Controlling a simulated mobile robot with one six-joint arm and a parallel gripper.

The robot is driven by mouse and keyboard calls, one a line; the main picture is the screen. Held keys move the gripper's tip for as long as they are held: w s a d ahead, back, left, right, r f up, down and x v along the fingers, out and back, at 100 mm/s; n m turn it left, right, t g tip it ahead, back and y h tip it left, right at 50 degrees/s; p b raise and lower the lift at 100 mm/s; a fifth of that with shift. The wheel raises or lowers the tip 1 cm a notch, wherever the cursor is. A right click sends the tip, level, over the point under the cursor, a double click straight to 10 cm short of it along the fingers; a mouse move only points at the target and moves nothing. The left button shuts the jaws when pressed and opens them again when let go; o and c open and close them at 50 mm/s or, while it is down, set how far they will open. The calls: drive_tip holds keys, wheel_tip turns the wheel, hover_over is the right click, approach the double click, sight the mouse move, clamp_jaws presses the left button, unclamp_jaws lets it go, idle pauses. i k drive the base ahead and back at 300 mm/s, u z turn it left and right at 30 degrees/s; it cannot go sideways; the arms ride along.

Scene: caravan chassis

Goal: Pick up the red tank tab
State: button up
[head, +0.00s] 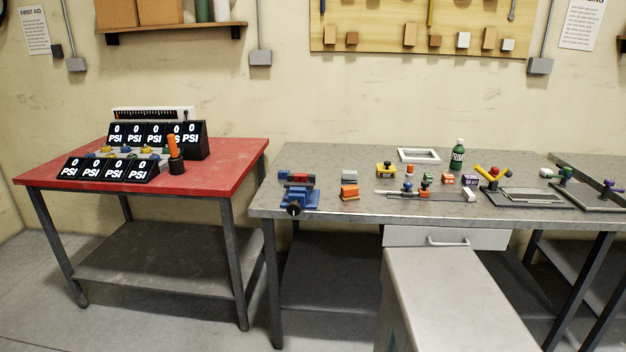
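I cannot tell for sure which piece is the red tank tab. Several small red parts show on the grey workbench (345,157). A red piece (300,176) sits between blue parts at the top of a blue vise (297,197) near the bench's left end. Small red-orange and blue pieces (408,188) and a green-and-red piece (427,178) stand near the bench's middle. A red and yellow handle (491,172) is on a grey plate fixture to the right. My gripper is not in view.
A red table (220,178) with several PSI displays stands left, across a floor gap.

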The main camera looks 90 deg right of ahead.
sight(299, 177)
drive_tip(key=u, duration=0.95)
drive_tip(key=k, duration=0.15)
drive_tip(key=z, duration=2.4)
drive_tip(key=i, duration=0.95)
drive_tip(key=z, duration=0.1)
drive_tip(key=k, duration=0.85)
